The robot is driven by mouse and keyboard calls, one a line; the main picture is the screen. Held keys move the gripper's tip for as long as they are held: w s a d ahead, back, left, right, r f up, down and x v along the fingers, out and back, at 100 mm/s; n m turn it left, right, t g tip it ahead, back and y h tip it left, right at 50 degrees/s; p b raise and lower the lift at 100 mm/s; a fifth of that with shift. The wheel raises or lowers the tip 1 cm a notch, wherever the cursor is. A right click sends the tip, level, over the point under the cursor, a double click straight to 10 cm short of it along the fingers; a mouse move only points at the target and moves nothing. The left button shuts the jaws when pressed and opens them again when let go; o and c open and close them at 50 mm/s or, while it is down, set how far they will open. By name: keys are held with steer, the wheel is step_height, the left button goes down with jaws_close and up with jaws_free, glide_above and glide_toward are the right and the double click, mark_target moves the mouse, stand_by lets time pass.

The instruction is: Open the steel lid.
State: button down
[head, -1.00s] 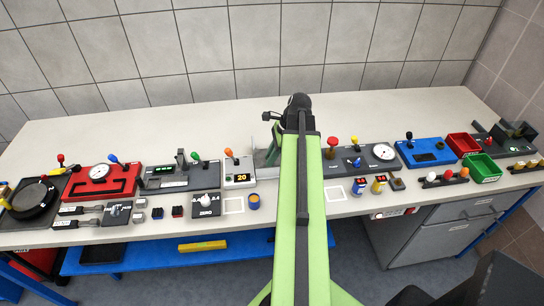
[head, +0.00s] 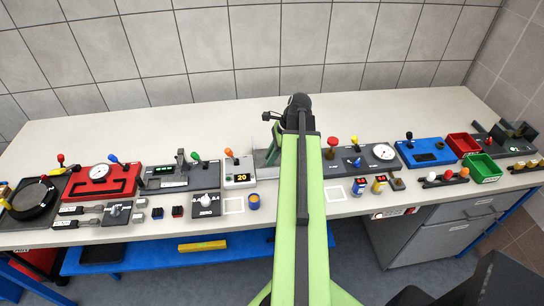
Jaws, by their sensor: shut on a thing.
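A grey metal piece that looks like the steel lid (head: 272,145) stands tilted up just left of my arm, at the middle of the bench. My green arm hides its right part and most of what lies under it. My gripper (head: 270,117) shows only as a small dark part left of the arm's far end, at the upper edge of the lid. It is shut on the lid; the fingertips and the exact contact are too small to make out.
A white unit reading 20 (head: 239,172) stands close on the left. A grey panel with a red knob and gauge (head: 362,160) stands close on the right. The bench behind is clear.

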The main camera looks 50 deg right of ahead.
steer(key=w+d, duration=0.5)
steer(key=w, duration=0.1)
steer(key=shift+w+d, duration=0.4)
steer(key=c, duration=1.3)
jaws_free()
steer(key=shift+r, duration=0.1)
